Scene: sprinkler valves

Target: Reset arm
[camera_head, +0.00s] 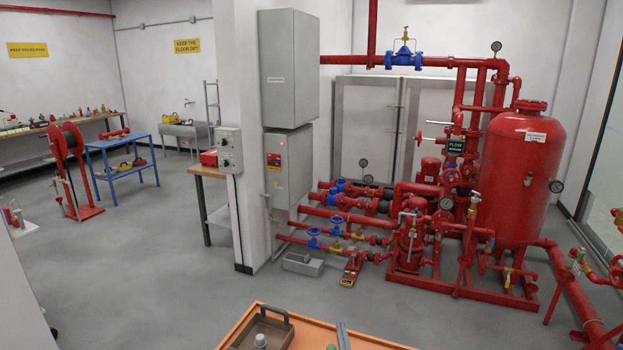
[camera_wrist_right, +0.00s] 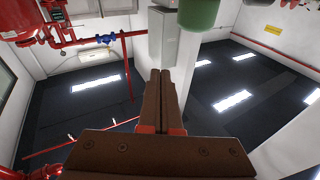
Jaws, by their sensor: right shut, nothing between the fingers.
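My right gripper (camera_wrist_right: 161,72) shows in the wrist view with its two brown fingers side by side, closed together and empty. Nothing touches the fingertips in the wrist view. The wrist view is upside down, with the dark ceiling and its lights filling the lower part. My left gripper is not in view.
An orange-edged surface (camera_head: 383,340) with a brown tray (camera_head: 243,340) lies at the bottom. Red pipes and a red tank (camera_head: 520,170) stand at the right. A grey cabinet (camera_head: 289,65) hangs on a pillar. The floor (camera_head: 160,260) at the left middle is clear.

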